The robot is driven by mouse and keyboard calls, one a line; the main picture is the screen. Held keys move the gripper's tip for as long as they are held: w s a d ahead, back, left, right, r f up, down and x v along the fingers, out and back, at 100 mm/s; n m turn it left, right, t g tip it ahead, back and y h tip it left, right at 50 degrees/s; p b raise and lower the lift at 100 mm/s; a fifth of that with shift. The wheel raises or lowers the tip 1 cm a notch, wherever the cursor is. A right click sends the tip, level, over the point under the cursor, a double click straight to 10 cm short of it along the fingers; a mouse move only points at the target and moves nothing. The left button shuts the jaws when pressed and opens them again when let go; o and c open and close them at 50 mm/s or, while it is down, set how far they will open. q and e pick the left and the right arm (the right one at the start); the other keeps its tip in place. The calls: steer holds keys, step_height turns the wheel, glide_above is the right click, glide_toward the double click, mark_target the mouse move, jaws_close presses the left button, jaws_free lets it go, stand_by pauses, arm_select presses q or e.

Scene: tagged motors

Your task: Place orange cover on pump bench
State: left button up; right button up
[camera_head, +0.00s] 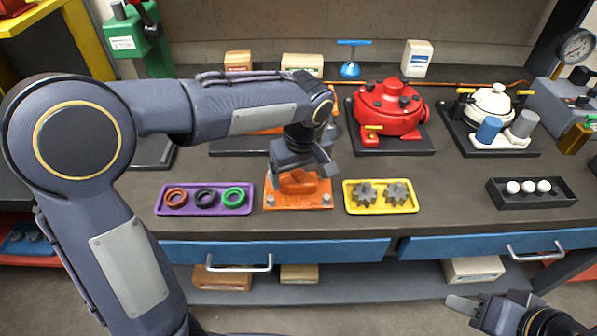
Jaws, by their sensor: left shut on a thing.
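The orange cover (298,197) is a flat square plate with a raised middle and bolts at its corners. It is at the front middle of the grey bench (330,228), between a purple tray and a yellow tray. My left gripper (301,172) is over its raised middle, pointing down, and is shut on it. The fingertips are partly hidden by the gripper body. I cannot tell whether the cover touches the bench top. Behind my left arm, an orange part (262,131) on a dark base shows only partly. My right gripper (464,305) is low at the bottom right, empty, in front of the bench.
The purple tray (160,207) holds three rings; the yellow tray (380,210) holds two grey gears. A red pump (390,108) and a white pump (492,103) stand behind. A black tray (530,203) holds white balls. Bare bench lies between the yellow and black trays.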

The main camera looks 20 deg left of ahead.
mark_target(302, 195)
arm_select(q)
steer(key=shift+f, duration=0.1)
steer(key=o, duration=1.9)
steer(key=shift+r, duration=0.2)
step_height(302, 195, up, 12)
steer(key=s+d+p, duration=0.1)
steer(key=s, duration=0.1)
steer(key=s+a+f+m+h, duration=0.3)
steer(key=s+a, duration=0.5)
steer(key=s, duration=0.1)
steer(key=s+f+m+t, duration=0.1)
steer(key=s+f, duration=0.1)
steer(key=s, duration=0.1)
steer(key=s+f+m+t+h, duration=0.1)
steer(key=s+f, duration=0.2)
steer(key=s+a+f+m+t+h, duration=0.1)
steer(key=s+f+t, duration=0.1)
steer(key=s, duration=0.2)
steer(key=shift+s+f, duration=0.1)
steer(key=shift+f, duration=0.05)
